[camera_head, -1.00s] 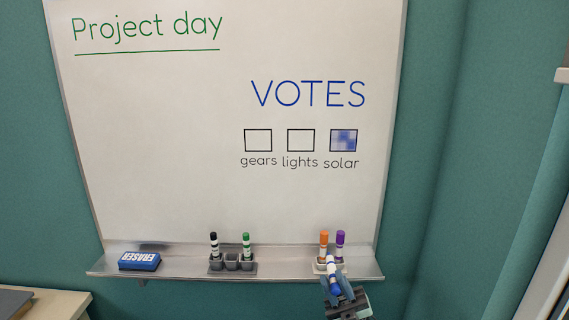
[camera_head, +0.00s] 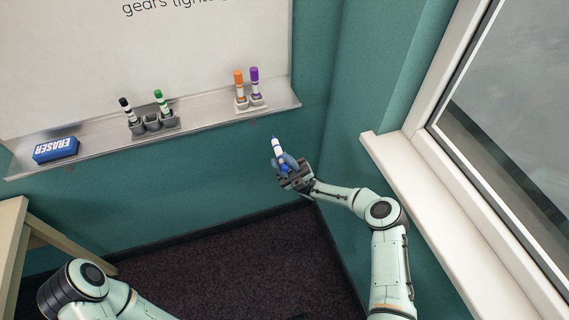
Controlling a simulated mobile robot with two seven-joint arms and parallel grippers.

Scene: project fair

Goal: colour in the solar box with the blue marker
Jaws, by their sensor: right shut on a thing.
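My right gripper (camera_head: 291,173) is shut on the blue marker (camera_head: 276,147). The marker is white and blue and points up and slightly left. Gripper and marker are in the air below the right end of the whiteboard ledge, apart from it. The whiteboard (camera_head: 190,45) shows only its lower part, with the words "gears" and part of "lights". The solar box is out of view above. Of my left arm only some links show at the bottom left; its gripper is not in view.
A window sill (camera_head: 440,220) stands at right, a wooden table (camera_head: 14,225) at left.

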